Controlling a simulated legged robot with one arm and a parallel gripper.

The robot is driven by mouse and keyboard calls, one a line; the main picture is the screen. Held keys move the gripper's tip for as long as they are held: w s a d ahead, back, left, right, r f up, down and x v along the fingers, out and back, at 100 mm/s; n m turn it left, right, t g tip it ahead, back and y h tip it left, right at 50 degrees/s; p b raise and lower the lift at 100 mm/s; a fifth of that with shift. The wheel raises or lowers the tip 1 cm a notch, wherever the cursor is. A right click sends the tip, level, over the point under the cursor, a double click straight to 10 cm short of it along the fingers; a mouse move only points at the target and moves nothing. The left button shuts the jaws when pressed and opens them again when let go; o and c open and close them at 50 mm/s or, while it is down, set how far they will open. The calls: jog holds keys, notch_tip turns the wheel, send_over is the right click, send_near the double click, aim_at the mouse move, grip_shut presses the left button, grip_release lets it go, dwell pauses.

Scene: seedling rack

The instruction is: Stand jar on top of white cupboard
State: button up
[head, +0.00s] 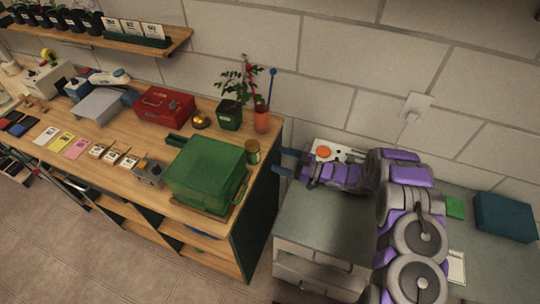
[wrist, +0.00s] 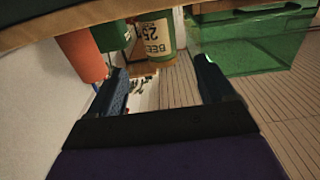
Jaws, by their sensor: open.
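The jar (head: 253,153) is small, with a tan lid, and stands at the right end of the wooden bench, beside the green box. My gripper (head: 283,162) is open and empty, reaching left from over the cupboard toward the jar. In the wrist view my gripper (wrist: 163,78) has its fingers spread, with the jar just beyond the tips and roughly between them, apart from both. The white cupboard (head: 320,266) stands right of the bench, with a grey-green top partly hidden by my arm.
A green box (head: 206,174) sits close to the jar, and an orange cup (head: 262,122) and potted plant (head: 229,116) stand behind it. The cupboard top carries a white panel (head: 340,151), a teal box (head: 505,217) and a green block (head: 454,208). Its front left is clear.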

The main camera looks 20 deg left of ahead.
jog(key=shift+s+d, duration=0.1)
jog(key=shift+d, duration=1.05)
